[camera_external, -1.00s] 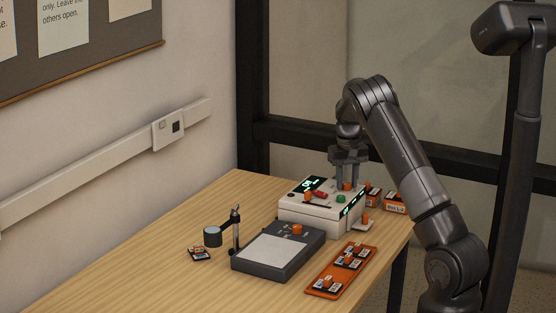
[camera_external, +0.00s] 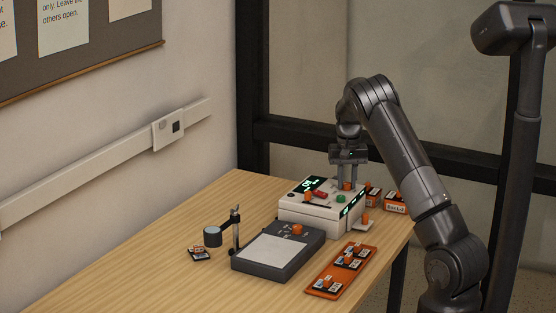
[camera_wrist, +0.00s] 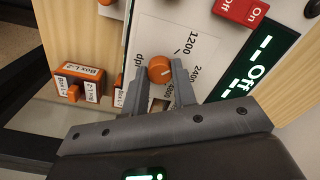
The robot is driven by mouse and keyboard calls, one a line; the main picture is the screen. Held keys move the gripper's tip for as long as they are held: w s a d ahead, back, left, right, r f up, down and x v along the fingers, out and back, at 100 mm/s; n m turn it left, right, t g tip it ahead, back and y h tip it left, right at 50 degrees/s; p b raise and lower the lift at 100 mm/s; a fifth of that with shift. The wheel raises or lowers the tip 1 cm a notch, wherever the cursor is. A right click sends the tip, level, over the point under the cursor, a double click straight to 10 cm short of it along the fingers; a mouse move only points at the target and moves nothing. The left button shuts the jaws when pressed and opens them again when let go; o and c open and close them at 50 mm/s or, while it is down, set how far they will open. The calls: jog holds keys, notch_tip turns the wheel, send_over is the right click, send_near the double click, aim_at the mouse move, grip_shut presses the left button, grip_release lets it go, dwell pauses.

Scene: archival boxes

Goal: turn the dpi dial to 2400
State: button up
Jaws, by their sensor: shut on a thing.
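The dpi dial (camera_wrist: 160,69) is a round orange knob on the white scanner box (camera_external: 318,213). In the wrist view, "dpi", "1200" and "2400" are printed around it, with a further number partly hidden by a finger. My gripper (camera_wrist: 159,76) points down at the dial with one finger on each side, shut on it. In the external view my gripper (camera_external: 347,183) stands over the back right of the box, with the orange dial (camera_external: 347,187) just below the fingers. I cannot tell which number the dial points to.
A red On/Off switch (camera_wrist: 241,10) and a lit display (camera_wrist: 250,72) are near the dial. Orange boxes (camera_external: 395,203) stand right of the scanner. A dark light pad (camera_external: 277,250), an orange tray (camera_external: 335,279) and a small stand (camera_external: 236,232) are in front. The table's left is clear.

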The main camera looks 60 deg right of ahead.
aim_at(347, 183)
jog(key=m, duration=0.4)
jog(key=shift+m, duration=0.3)
jog(key=m, duration=0.4)
jog(key=shift+m, duration=0.3)
jog(key=o, duration=1)
jog(key=shift+r, duration=0.15)
notch_tip(347, 183, up, 11)
jog(key=shift+f, duration=0.2)
